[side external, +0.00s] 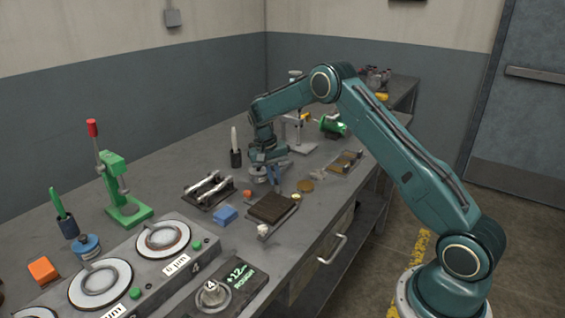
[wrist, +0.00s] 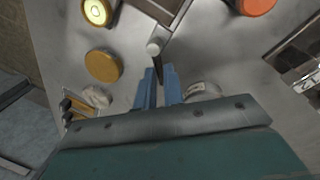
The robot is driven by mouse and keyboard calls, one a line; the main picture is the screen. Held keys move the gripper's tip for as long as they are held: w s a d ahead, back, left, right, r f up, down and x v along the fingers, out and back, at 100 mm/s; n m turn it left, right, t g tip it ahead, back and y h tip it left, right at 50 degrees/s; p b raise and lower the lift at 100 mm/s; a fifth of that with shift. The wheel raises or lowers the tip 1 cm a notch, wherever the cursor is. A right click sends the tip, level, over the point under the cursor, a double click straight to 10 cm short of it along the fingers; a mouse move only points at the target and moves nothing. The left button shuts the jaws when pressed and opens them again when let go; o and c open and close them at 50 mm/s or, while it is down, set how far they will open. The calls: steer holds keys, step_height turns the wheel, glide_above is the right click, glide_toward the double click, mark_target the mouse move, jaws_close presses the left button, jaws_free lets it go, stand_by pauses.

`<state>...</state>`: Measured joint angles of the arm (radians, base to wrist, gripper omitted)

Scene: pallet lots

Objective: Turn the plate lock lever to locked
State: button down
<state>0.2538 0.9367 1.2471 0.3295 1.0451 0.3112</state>
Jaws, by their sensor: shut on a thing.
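My gripper (side external: 273,174) is low over the bench, behind the dark brown plate (side external: 272,207) in the side view. In the wrist view its blue fingers (wrist: 159,80) are close together around a thin dark bar, which looks like the lock lever (wrist: 157,68). A pale round knob (wrist: 153,47) shows just beyond the fingertips, beside a metal-edged dark plate (wrist: 160,8). The fingers hide part of the bar. I cannot read any locked or unlocked mark.
An amber disc (wrist: 103,66), a yellow ringed piece (wrist: 96,11) and a pale crumpled piece (wrist: 97,96) lie close to the left of the fingers in the wrist view. An orange round piece (wrist: 255,5) lies to the right. A blue block (side external: 226,215) and a metal-handled fixture (side external: 208,190) stand nearby.

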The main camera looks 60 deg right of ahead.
mark_target(275, 180)
steer(key=m, duration=0.4)
steer(key=s+d+m+y, duration=0.1)
steer(key=m, duration=0.1)
steer(key=shift+s+g, duration=0.1)
steer(key=shift+g, duration=0.2)
stand_by(0.4)
steer(key=c, duration=1.5)
jaws_free()
steer(key=shift+r, duration=0.1)
steer(key=r, duration=0.2)
steer(key=w+r, duration=0.1)
steer(key=r, duration=0.4)
steer(key=shift+w+a, duration=0.1)
steer(key=shift+w, duration=0.05)
steer(key=shift+r, duration=0.15)
